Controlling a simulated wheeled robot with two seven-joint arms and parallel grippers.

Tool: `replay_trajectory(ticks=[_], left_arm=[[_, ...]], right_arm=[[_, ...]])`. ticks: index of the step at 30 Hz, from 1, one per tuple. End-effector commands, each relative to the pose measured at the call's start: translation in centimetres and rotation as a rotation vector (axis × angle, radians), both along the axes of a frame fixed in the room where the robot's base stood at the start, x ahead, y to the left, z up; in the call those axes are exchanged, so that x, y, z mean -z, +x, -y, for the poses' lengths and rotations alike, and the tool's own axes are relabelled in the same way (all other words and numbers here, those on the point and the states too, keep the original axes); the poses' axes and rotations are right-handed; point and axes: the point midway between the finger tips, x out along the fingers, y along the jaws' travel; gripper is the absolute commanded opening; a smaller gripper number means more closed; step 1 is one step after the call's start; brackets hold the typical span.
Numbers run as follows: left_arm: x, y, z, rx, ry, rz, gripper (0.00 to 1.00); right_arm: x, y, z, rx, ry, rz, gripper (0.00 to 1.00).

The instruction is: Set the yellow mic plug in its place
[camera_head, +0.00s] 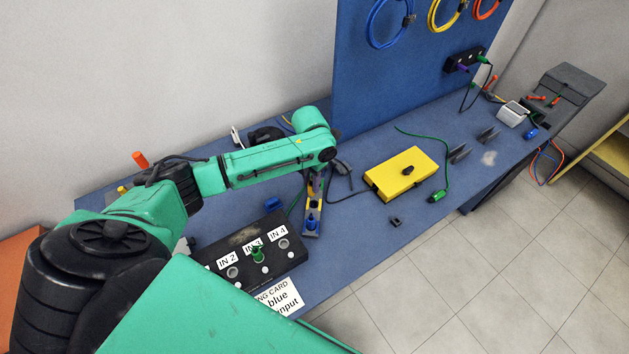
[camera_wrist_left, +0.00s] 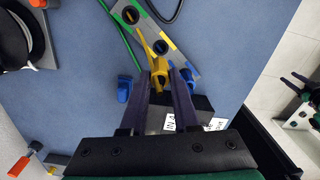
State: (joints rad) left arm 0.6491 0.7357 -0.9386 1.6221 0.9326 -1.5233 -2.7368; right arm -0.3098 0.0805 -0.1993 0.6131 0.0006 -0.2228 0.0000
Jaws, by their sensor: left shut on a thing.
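The yellow mic plug (camera_wrist_left: 159,69) sits between the fingertips of my left gripper (camera_wrist_left: 160,78), which is shut on it. In the head view the left gripper (camera_head: 314,181) hangs below the end of the arm, over the far end of a holder strip (camera_head: 313,205). The plug is hard to make out there. A blue plug (camera_head: 311,224) stands at the strip's near end, and it also shows in the left wrist view (camera_wrist_left: 187,77). A black input box (camera_head: 296,247) with labels IN 2, IN 3 and IN 4 holds a green plug (camera_head: 257,254) at IN 3.
A label card (camera_head: 280,298) lies in front of the box. A blue object (camera_head: 272,203) lies behind it. A yellow box (camera_head: 400,173) and a green plug with a cable (camera_head: 437,196) lie to the right. A blue board (camera_head: 400,65) stands behind the table.

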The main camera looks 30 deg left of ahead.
Motion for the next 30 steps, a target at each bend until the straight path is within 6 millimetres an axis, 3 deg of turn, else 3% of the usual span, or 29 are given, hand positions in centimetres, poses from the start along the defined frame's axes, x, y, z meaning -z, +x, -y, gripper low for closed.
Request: replay_trajectory(ticks=[6,14,21,30], left_arm=[[-0.3,0.0,0.0,-0.001,0.0,-0.001,0.0],[3.2,0.0,0.0,-0.001,0.001,-0.001,0.0],[4.7,0.1,0.1,-0.001,-0.001,0.002,0.0],[4.4,0.0,0.0,-0.002,0.0,0.0,0.0]], right_arm=[[-0.8,-0.6,-0.9,-0.001,0.011,-0.009,0.5],[1.4,2.4,-0.3,-0.003,0.005,0.04,0.5],[2.5,1.2,-0.2,-0.001,0.004,0.022,0.5],[1.8,0.8,0.0,0.0,0.001,0.014,0.5]])
